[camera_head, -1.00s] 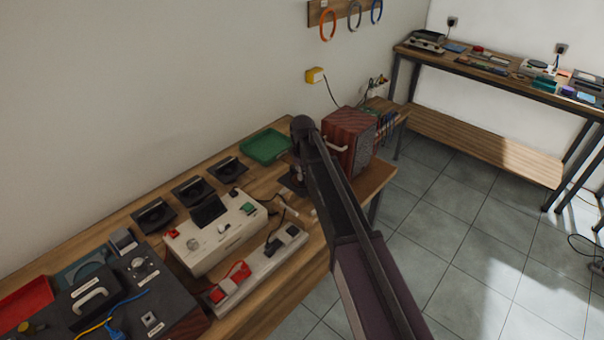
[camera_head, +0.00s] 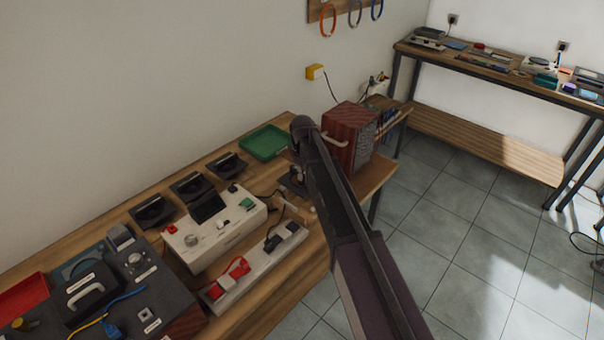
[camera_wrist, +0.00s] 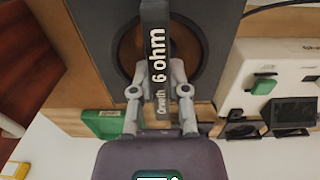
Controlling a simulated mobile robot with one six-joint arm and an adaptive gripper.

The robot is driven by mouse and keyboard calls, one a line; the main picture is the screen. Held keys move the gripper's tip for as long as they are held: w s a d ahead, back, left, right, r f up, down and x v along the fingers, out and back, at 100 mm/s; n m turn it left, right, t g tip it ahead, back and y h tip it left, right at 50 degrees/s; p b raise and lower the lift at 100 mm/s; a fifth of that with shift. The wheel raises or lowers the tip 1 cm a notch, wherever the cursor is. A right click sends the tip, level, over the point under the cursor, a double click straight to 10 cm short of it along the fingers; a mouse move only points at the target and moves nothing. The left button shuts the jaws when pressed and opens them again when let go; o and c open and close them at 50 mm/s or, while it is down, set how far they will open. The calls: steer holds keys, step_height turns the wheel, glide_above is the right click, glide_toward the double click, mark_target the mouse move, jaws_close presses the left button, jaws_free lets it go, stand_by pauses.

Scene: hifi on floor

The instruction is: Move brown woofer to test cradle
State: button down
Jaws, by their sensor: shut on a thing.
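The brown woofer (camera_wrist: 126,58) fills the top middle of the wrist view: a dark square frame with a brown cone and a black bar marked "6 ohm" across it. My gripper (camera_wrist: 159,72) is shut on that bar, one grey finger on each side. In the head view my arm hides most of the gripper and woofer, above the bench's right part. A black tilted stand (camera_head: 208,207) at the white box may be the test cradle; I cannot tell for certain. It seems to show in the wrist view too (camera_wrist: 291,112).
The white box (camera_head: 222,232) with buttons, several black units (camera_head: 190,188) and a power strip (camera_head: 256,265) crowd the bench's left and middle. A green tray (camera_head: 264,143) lies at the back. A red-brown speaker cabinet (camera_head: 349,135) stands right of my arm.

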steer(key=shift+f+b, duration=3.35)
steer(key=shift+f, duration=0.1)
steer(key=c, duration=0.5)
jaws_free()
steer(key=shift+c, duration=0.2)
steer(key=shift+r, duration=0.15)
step_height(320, 180, up, 8)
steer(key=p, duration=0.8)
steer(key=shift+s, duration=0.1)
